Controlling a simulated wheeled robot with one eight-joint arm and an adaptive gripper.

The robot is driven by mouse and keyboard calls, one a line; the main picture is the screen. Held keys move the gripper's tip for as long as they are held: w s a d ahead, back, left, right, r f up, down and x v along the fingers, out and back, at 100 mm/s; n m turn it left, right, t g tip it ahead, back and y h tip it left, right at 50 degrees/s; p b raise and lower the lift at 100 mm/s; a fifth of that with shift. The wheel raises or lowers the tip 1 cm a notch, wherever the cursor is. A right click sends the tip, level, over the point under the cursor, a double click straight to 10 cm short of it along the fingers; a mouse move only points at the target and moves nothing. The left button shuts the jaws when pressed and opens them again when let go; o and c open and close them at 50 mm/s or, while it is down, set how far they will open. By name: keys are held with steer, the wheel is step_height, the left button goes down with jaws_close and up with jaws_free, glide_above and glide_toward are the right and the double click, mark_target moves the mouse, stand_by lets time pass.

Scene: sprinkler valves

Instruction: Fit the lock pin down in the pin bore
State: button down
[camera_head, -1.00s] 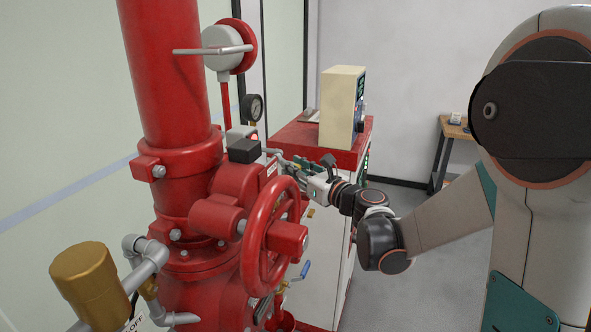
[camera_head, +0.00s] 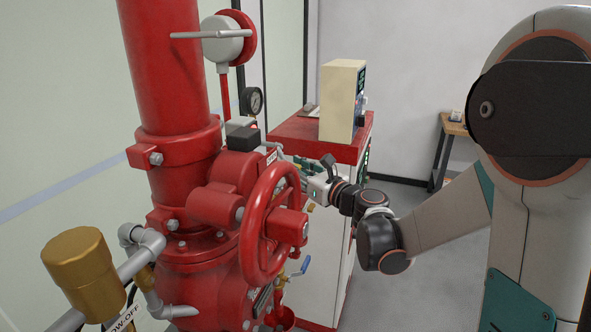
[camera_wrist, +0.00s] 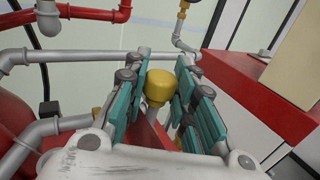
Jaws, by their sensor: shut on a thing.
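My gripper (camera_head: 303,174) is behind the red handwheel (camera_head: 262,222) in the head view, at the valve's far right side; its fingertips are small and partly hidden there. In the wrist view, my gripper's teal-padded fingers (camera_wrist: 160,76) stand on both sides of a yellow, rounded cylindrical head, which I take as the lock pin (camera_wrist: 158,89). The gripper is shut on it. The pin's lower part is hidden by the fingers and the gripper body. I cannot make out the pin bore in either view, nor whether the pin touches it.
The red valve body (camera_head: 190,185) with grey pipes fills the left. A red-topped cabinet (camera_head: 293,133) carries a cream box (camera_head: 341,100) just behind my gripper. In the wrist view, grey pipes (camera_wrist: 85,57) and a red cabinet edge (camera_wrist: 229,66) lie close around the fingers.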

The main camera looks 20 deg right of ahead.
steer(key=c, duration=1.2)
jaws_free()
steer(key=shift+c, duration=0.2)
steer(key=v, duration=1.2)
